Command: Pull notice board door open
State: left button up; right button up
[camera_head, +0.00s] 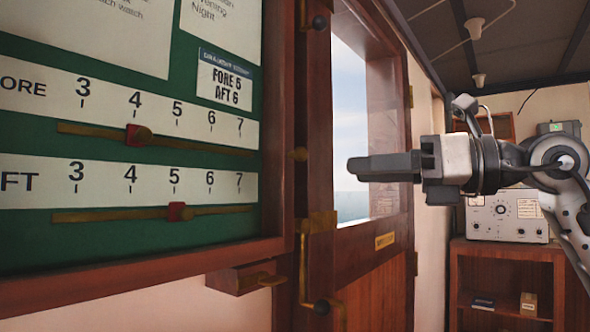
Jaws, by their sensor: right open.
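The notice board (150,240) fills the left of the view, a green panel with papers and FORE and AFT scales in a dark wooden frame (278,120). The board's door appears closed, and no gap shows. My right gripper (368,168) is open and empty, its fingers pointing left, to the right of the knob and apart from it. The fingers overlap edge-on, so their gap is hidden. My left gripper is out of view.
A wooden door with a window (350,110) and brass handle fittings (318,222) stands right behind the board. A small wooden ledge (240,278) sits below the frame. A grey instrument box (507,216) stands on a wooden shelf unit (508,252) at the right.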

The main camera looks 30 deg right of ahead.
jog(key=s+d+r+t+h, duration=0.2)
jog(key=s+d+r+h, duration=0.1)
jog(key=d, duration=0.1)
jog(key=m+p, duration=0.1)
jog(key=p, duration=0.6)
send_near(305, 152)
jog(key=x, duration=0.7)
jog(key=shift+w+a+r, duration=0.1)
jog(key=shift+w+a, duration=0.4)
jog(key=shift+w, duration=0.45)
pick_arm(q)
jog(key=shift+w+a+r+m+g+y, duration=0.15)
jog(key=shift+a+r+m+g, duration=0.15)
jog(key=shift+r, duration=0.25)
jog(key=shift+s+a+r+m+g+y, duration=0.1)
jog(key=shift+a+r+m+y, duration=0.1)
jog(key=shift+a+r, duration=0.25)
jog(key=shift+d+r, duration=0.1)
pick_arm(e)
jog(key=shift+c, duration=0.3)
grip_shut()
